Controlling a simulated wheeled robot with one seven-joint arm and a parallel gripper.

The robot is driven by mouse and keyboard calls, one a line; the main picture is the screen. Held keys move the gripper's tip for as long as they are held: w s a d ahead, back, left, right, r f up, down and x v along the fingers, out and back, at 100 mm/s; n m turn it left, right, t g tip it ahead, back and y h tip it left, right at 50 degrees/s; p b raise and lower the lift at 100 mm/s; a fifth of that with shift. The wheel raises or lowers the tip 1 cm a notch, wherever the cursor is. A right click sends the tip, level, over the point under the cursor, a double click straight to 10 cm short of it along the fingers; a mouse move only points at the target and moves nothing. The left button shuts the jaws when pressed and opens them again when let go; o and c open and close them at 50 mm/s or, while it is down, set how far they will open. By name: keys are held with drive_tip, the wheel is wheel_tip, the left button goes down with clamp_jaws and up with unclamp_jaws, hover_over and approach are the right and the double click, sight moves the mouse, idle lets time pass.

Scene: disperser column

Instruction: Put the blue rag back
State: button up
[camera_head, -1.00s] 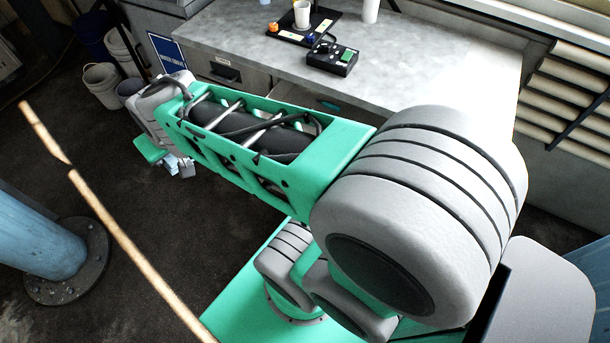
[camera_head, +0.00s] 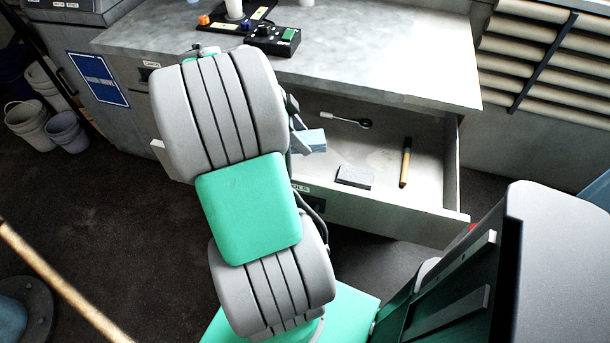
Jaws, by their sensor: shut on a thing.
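The blue rag (camera_head: 313,141) is a small light-blue folded piece, seen over the left part of the open drawer (camera_head: 385,215). My gripper (camera_head: 301,134) is shut on it. Most of the gripper is hidden behind my grey and green arm. I cannot tell whether the rag touches the drawer floor or is held above it.
The drawer holds a ratchet-like tool (camera_head: 347,119), a grey block (camera_head: 355,176) and a wooden-handled tool (camera_head: 405,162). Bare drawer floor shows between them. On the worktop (camera_head: 400,75) above stands a black control box (camera_head: 272,38). Buckets (camera_head: 28,124) stand at the far left.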

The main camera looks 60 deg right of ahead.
sight(309, 169)
wheel_tip(309, 169, down, 10)
drive_tip(key=shift+s+r+b, duration=0.1)
drive_tip(key=shift+b, duration=0.45)
drive_tip(key=o, duration=1.3)
drive_tip(key=shift+r, duration=0.2)
drive_tip(key=p+v, duration=0.1)
drive_tip(key=v, duration=1)
drive_tip(key=shift+w+a+r+p, duration=0.1)
drive_tip(key=shift+w+r+p, duration=0.1)
drive_tip(key=shift+w+p, duration=0.1)
